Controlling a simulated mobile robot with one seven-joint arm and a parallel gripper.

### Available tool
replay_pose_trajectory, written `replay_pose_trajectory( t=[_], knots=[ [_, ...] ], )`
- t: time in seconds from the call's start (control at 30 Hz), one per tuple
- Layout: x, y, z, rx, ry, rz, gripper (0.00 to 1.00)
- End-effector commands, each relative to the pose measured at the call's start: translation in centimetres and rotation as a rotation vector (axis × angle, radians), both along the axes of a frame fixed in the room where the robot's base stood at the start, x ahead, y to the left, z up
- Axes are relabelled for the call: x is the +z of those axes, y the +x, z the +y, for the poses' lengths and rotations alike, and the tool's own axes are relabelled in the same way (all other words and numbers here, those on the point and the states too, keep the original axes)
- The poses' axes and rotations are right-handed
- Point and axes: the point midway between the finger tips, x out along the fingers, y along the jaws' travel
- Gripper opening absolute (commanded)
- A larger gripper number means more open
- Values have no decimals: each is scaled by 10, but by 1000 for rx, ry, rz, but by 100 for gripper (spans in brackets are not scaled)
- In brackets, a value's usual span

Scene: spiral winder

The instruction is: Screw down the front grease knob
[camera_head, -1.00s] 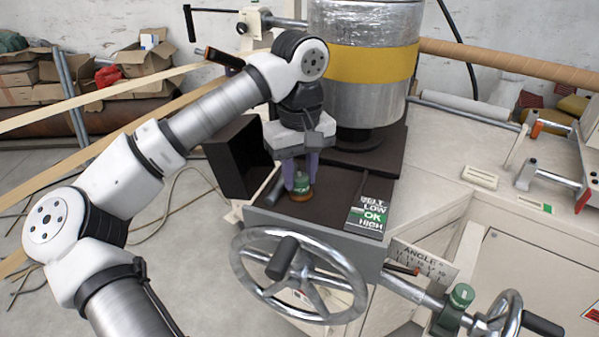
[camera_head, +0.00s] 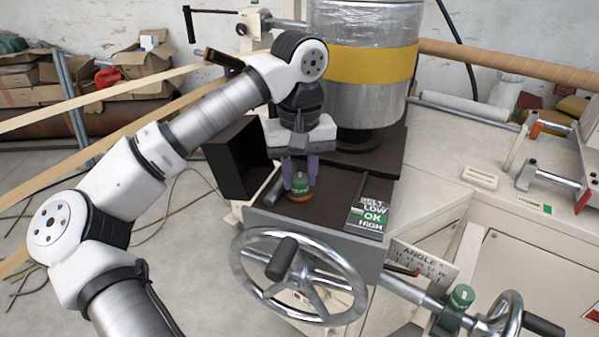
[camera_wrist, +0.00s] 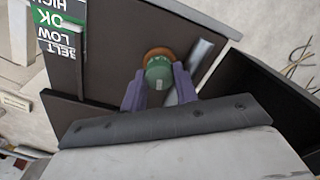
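The green grease knob (camera_head: 300,182), with an orange-brown ring at its base, stands upright on the dark top plate of the machine's front box. My gripper (camera_head: 300,175) points down over it, with one purple finger on each side. In the wrist view the knob (camera_wrist: 158,74) sits between the fingertips of my gripper (camera_wrist: 159,82), which appear to touch its sides. A pale mark shows on the knob's top. The threads under the knob are hidden.
A large steel handwheel (camera_head: 300,275) stands in front of the box. A belt sign (camera_head: 371,208) lies to the right. A silver cylinder (camera_head: 363,75) rises behind. A dark open bin (camera_head: 238,158) is left.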

Motion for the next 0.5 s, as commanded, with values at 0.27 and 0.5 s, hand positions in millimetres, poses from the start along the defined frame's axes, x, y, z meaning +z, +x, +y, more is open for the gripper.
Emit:
replay_pose_trajectory(
  t=[0.27,0.5],
  knots=[
    [0,0,0,0,0,0,51],
    [3,0,0,1,0,-1,51]
  ],
)
